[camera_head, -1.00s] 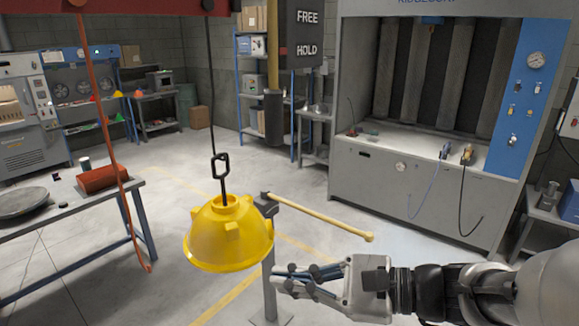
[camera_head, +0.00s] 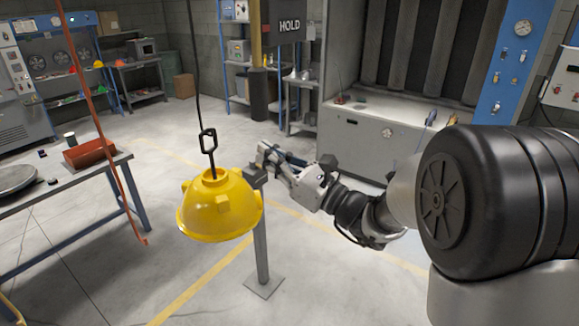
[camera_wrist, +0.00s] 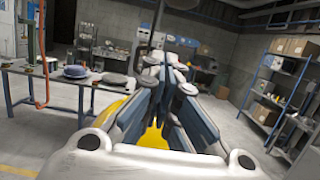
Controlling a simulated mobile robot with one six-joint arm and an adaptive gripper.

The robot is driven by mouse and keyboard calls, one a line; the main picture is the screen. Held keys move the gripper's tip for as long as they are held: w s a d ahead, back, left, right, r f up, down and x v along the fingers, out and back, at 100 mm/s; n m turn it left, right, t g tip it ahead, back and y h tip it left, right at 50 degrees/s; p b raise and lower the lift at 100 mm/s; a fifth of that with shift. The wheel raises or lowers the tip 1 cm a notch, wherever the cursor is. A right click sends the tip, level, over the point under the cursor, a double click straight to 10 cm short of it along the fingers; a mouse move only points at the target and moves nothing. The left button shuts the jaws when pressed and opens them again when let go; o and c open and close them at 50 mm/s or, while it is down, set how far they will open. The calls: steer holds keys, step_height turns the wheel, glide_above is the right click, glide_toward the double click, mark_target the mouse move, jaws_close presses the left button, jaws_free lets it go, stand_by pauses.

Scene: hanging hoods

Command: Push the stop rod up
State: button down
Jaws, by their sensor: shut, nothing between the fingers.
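A grey post (camera_head: 262,235) on a flat base stands right of the yellow hood (camera_head: 218,208). The pale yellow rod that sloped from the post top in the earlier head view does not show now; my arm covers much of that area. My gripper (camera_head: 263,152) is shut and empty, with its tips by the post top in the picture. I cannot tell whether it touches anything. In the wrist view the shut fingers (camera_wrist: 170,76) point ahead, with part of the yellow hood (camera_wrist: 153,137) behind them.
A vertical yellow rod (camera_head: 256,35) with a black lower part hangs beside the HOLD sign (camera_head: 287,26) behind. Floor around the post is clear.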

mark_target(265, 104)
step_height(265, 104, up, 4)
steer(key=shift+d+f+p, duration=0.1)
steer(key=shift+p, duration=0.2)
steer(key=shift+s, duration=0.1)
step_height(265, 104, up, 7)
steer(key=p, duration=0.3)
steer(key=shift+r+p, duration=0.2)
steer(key=shift+p, duration=0.2)
